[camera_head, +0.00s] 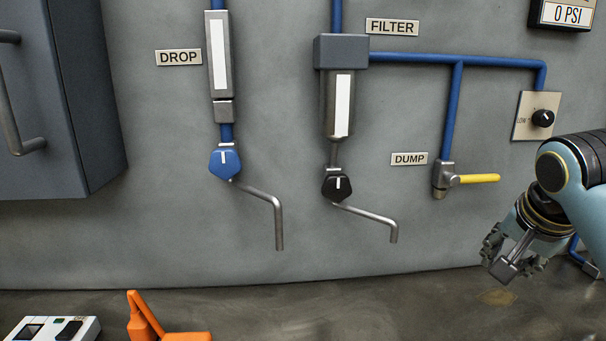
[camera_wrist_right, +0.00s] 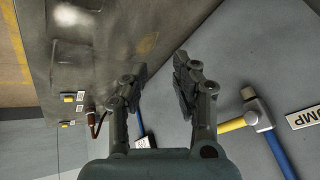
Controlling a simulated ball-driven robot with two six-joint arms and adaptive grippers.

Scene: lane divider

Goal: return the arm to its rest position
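My right gripper (camera_head: 507,262) hangs at the right of the head view, below and to the right of the yellow dump lever (camera_head: 478,179), apart from it. In the right wrist view my right gripper (camera_wrist_right: 160,82) has its two fingers apart with nothing between them. The yellow lever (camera_wrist_right: 232,125) shows there just to the right of the right finger, on its valve with the blue pipe. My right arm comes in from the right edge, bent downward. My left arm and gripper are not in view.
A grey wall carries a blue valve (camera_head: 225,162), a black valve (camera_head: 336,185) with bent spouts, a dial plate (camera_head: 524,116) and a grey cabinet (camera_head: 80,90). An orange object (camera_head: 146,318) and a white switch box (camera_head: 28,329) are at the lower left. The counter's middle is clear.

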